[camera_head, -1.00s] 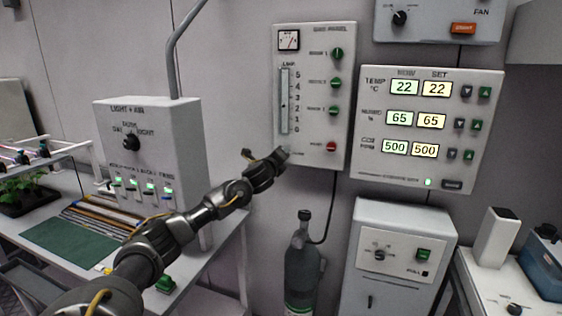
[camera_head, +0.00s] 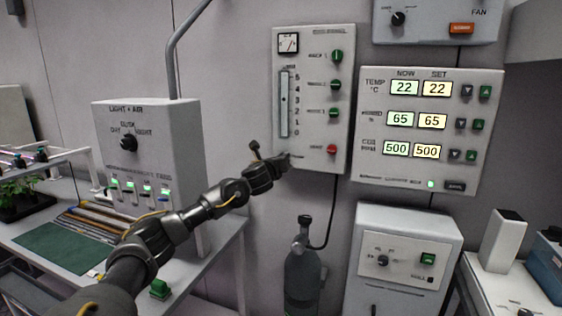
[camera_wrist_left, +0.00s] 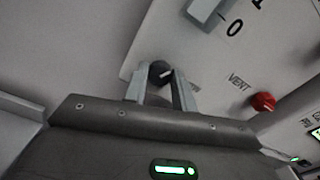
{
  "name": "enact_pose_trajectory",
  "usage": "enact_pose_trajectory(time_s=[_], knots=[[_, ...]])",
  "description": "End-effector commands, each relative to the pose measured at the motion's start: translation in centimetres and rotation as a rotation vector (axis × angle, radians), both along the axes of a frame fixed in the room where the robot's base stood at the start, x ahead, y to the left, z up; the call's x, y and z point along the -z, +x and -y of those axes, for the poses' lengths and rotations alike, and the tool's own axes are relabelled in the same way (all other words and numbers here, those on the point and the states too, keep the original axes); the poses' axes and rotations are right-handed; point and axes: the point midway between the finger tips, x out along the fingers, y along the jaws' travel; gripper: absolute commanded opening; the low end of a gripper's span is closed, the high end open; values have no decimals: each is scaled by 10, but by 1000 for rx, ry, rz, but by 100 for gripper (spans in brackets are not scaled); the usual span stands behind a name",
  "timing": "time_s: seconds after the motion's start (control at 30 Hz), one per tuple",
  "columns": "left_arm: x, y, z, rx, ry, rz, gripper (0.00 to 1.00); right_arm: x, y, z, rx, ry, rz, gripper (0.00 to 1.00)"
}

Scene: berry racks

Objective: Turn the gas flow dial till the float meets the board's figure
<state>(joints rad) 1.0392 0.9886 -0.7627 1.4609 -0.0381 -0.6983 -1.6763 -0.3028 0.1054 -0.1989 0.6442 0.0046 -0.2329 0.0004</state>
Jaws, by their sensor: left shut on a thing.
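The gas panel (camera_head: 316,60) hangs on the wall in the head view. Its clear flow tube (camera_head: 284,118) has a scale from 0 to 5. A small dark mark, seemingly the float, sits near the middle of the tube; its exact reading is too small to tell. My left gripper (camera_head: 285,160) is at the panel's lower left corner. In the left wrist view my left gripper (camera_wrist_left: 161,88) has its fingers on both sides of a round black dial (camera_wrist_left: 160,72) with a pale pointer line, shut on it. The dial is hidden in the head view. My right gripper is not in view.
A red VENT knob (camera_wrist_left: 263,102) is right of the dial, and several green knobs sit above it. A climate display (camera_head: 432,130) is right of the panel. A gas cylinder (camera_head: 302,265) stands below. A light and air box (camera_head: 150,150) is at left.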

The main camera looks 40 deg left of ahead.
Motion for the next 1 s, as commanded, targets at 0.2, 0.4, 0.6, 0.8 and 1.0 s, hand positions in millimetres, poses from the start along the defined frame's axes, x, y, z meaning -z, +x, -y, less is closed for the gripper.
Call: enact_pose_trajectory(time_s=[0.2,0.4,0.6,0.8,1.0], knots=[[2,0,1,1,4,-6,4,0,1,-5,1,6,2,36],[2,0,1,1,3,-5,32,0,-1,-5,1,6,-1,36],[1,0,0,1,3,-3,48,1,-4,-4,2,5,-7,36],[1,0,0,1,3,-2,48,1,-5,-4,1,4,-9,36],[2,-16,5,2,4,-2,48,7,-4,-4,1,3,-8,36]])
